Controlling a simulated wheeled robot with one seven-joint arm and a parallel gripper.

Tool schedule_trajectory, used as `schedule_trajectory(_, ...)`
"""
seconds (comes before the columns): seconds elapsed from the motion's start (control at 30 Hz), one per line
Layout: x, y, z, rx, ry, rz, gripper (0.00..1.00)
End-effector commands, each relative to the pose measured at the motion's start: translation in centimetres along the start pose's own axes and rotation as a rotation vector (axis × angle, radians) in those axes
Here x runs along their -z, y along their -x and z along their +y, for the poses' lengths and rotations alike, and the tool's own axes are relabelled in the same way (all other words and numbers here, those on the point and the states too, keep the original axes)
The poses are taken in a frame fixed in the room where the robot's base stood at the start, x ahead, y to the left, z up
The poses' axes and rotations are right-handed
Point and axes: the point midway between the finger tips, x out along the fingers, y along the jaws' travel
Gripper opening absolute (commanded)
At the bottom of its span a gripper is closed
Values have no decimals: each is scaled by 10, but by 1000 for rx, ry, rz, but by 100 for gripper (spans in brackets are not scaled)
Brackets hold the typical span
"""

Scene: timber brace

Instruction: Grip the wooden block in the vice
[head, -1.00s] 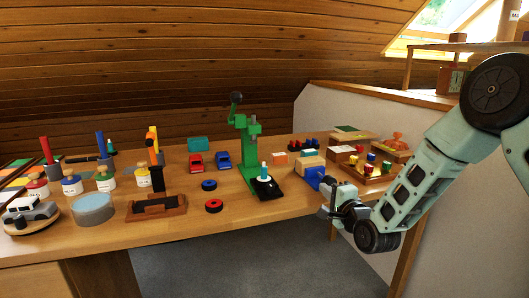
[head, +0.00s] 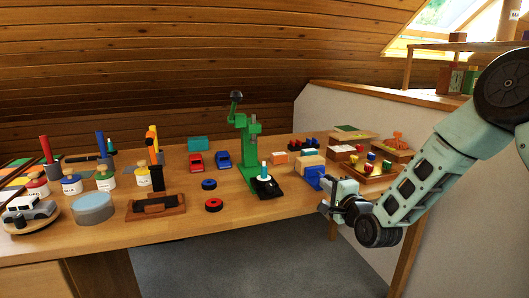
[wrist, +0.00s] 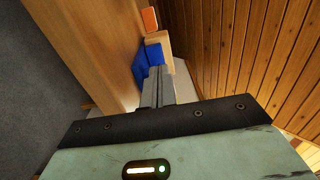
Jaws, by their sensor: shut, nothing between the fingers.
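The blue vice (head: 315,176) stands near the front edge of the workbench, at its right part. The tan wooden block (head: 311,161) shows at the top of the vice; I cannot tell whether the jaws clamp it. In the wrist view the blue vice (wrist: 146,58) and the wooden block (wrist: 164,42) show just beyond my fingers. My gripper (head: 324,207) is in front of the bench edge, a little below and right of the vice. In the wrist view its fingers (wrist: 158,74) are together and empty. They overlap the vice in the picture; contact cannot be told.
An orange block (head: 280,158) lies left of the vice. The green press (head: 248,145) stands further left. A tray with coloured pegs (head: 370,168) is to the right. The wooden wall (wrist: 245,50) is beyond the bench, and grey floor lies below its front edge.

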Motion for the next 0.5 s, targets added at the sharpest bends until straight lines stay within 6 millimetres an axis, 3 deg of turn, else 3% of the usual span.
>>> schedule_trajectory(0.27,-3,1,-2,0,0,8,0)
schedule_trajectory(0.5,-4,25,-1,-2,0,5,0)
